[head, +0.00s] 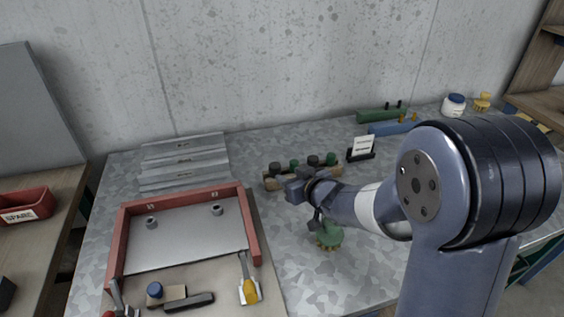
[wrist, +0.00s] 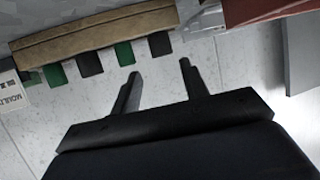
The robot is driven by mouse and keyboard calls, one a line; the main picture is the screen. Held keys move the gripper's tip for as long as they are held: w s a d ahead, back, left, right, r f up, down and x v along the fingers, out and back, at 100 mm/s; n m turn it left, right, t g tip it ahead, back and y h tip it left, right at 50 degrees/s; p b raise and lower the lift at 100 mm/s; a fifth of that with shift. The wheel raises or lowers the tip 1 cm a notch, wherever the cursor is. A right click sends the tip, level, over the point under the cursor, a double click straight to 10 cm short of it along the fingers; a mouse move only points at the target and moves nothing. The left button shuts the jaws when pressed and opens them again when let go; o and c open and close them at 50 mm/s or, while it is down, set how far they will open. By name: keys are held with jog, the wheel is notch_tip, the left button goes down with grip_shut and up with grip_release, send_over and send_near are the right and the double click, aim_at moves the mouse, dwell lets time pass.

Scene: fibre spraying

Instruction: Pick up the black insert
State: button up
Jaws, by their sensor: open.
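The wooden rack (head: 329,178) holds a row of black and green inserts. One black insert (head: 275,168) stands at its left end in the head view and another black insert (head: 313,160) stands between green ones. The rack also shows at the top of the wrist view (wrist: 95,33). There, the end black insert (wrist: 159,44) lies just above the gap between my fingertips, and the other black insert (wrist: 88,63) is farther left. My gripper (wrist: 160,68) is open and empty, apart from the inserts. In the head view, my gripper (head: 298,185) hides part of the rack's front.
A red-framed tray (head: 122,237) stands at the left. A green round brush (head: 328,237) is on the table below my wrist. Metal plates (head: 185,160) lie behind the tray. A small sign (head: 362,147) and green and blue blocks (head: 380,115) stand at the back right.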

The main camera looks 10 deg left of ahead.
aim_at(272, 166)
jog(key=shift+w+a+f, duration=0.25)
jog(key=shift+w+a, duration=0.2)
jog(key=shift+w, duration=0.05)
jog(key=shift+p+x, duration=0.3)
jog(key=shift+x, duration=4.85)
jog(key=shift+s+a+r, duration=0.1)
jog(key=shift+s, duration=0.05)
jog(key=shift+c, duration=0.3)
jog(key=c, duration=0.7)
